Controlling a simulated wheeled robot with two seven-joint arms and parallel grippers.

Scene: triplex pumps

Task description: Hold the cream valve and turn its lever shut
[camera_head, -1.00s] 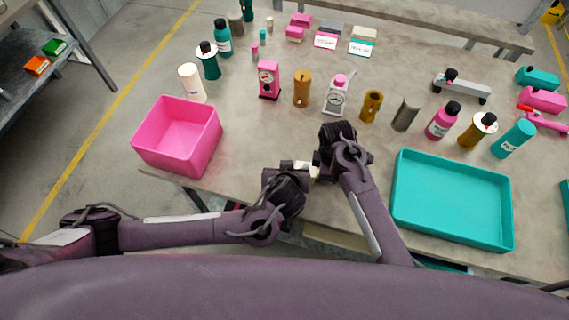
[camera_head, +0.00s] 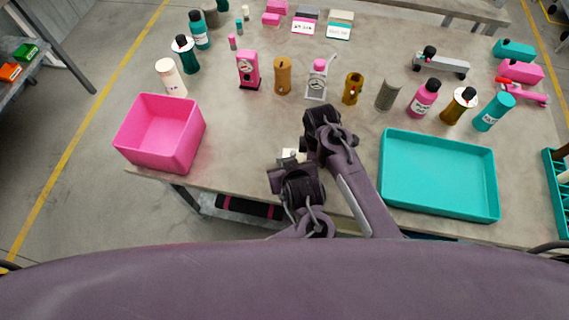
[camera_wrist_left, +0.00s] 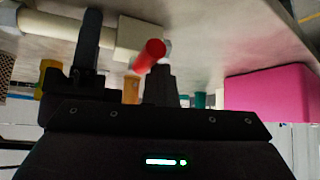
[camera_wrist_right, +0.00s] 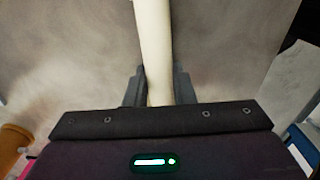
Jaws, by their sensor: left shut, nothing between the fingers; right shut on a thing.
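The cream valve (camera_head: 292,155) is held above the table's near edge, mostly hidden by my grippers. In the left wrist view its pale pipe and block (camera_wrist_left: 137,38) cross the top, with a red lever (camera_wrist_left: 150,56) pointing towards the camera. My right gripper (camera_head: 304,148) is shut on the valve; the right wrist view shows its long cream pipe (camera_wrist_right: 155,45) between the fingers (camera_wrist_right: 157,88). My left gripper (camera_head: 285,166) is just below and left of the valve, shut with nothing held. Its fingers (camera_wrist_left: 125,75) are close to the lever; contact cannot be told.
A pink bin (camera_head: 160,140) stands at the left of the table and a teal tray (camera_head: 440,208) at the right. Several bottles, a pink dial gauge (camera_head: 248,70) and other parts stand behind. The table (camera_head: 225,130) is clear between bin and grippers.

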